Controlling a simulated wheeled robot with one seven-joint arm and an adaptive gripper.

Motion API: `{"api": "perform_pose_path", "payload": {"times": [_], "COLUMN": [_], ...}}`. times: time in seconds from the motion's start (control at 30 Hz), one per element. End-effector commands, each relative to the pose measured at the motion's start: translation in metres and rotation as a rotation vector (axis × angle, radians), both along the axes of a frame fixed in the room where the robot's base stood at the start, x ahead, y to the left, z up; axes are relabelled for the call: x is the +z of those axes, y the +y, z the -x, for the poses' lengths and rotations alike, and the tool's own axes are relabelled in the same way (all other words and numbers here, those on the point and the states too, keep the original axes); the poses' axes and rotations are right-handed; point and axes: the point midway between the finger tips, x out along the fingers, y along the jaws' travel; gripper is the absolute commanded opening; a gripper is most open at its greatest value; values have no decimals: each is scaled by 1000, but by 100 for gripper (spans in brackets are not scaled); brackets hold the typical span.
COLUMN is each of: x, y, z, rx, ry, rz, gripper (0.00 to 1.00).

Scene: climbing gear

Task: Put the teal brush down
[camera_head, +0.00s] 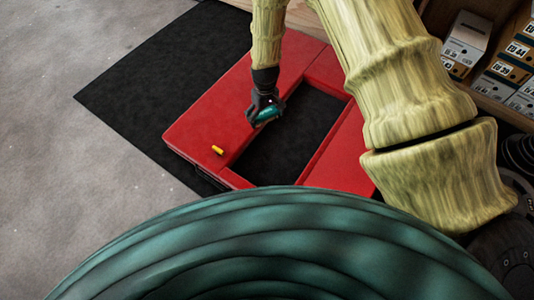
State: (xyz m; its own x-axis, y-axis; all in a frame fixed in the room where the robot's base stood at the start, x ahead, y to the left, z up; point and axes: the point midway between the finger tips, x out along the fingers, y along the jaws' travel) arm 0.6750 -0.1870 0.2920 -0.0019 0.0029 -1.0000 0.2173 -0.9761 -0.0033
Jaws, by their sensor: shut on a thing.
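The teal brush (268,114) is a small dark teal piece in the fingers of my gripper (264,109). My gripper is dark, comes down from above and is shut on the brush. They show over the inner left edge of the red padded frame (205,117), beside its dark rectangular opening. I cannot tell whether the brush touches the red surface or hangs above it. The fingers hide part of the brush.
A small yellow piece (217,150) lies on the red frame, to the left and nearer. A black mat (130,93) lies on the grey floor (60,120). Shelves with labelled boxes (466,40) stand at the upper right.

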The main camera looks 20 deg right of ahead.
Motion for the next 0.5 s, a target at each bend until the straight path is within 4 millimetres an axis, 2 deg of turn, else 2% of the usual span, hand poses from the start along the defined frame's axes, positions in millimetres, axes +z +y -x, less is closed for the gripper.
{"api": "perform_pose_path", "payload": {"times": [0.03, 0.1, 0.2, 0.5], "x": [-31, -55, -80, -112], "y": [-1, -3, -4, -5], "z": [2, 3, 5, 7], "rx": [8, 22, 36, 52], "ry": [2, 2, 1, 0], "rz": [0, 0, 1, 2], "gripper": [55, 55, 55, 55]}}
